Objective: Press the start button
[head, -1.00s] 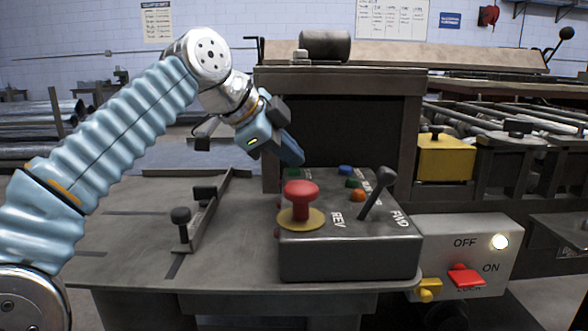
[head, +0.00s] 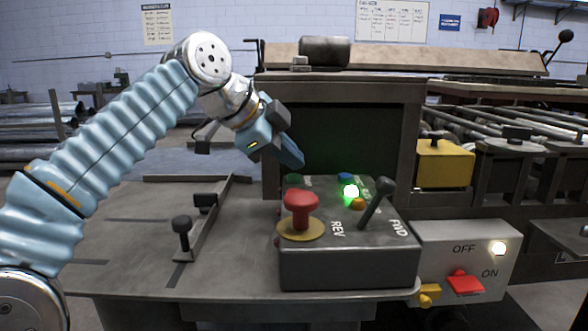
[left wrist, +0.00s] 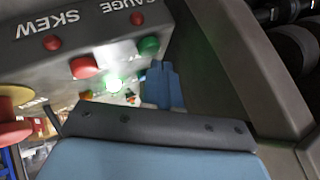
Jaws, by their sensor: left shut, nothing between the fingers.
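The dark grey control box (head: 350,262) stands at the front of the machine table, with FWD and REV lettering, a black lever (head: 376,203) and a large red mushroom button (head: 301,201) on a yellow base. A small green button (head: 351,191) on its panel glows brightly; the glow also shows in the left wrist view (left wrist: 114,86). Another green button (head: 293,178) sits at the panel's back left. My left gripper (head: 297,162) is shut and empty, just above the panel's back left; I cannot tell whether it touches anything. No right gripper shows.
A blue button (head: 345,177) and an orange one (head: 357,204) are near the lit button. A light grey switch box (head: 480,236) with a lit lamp and red ON/OFF switch (head: 465,282) is at right. The table (head: 125,245) has a raised bar (head: 208,222) left of the control box.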

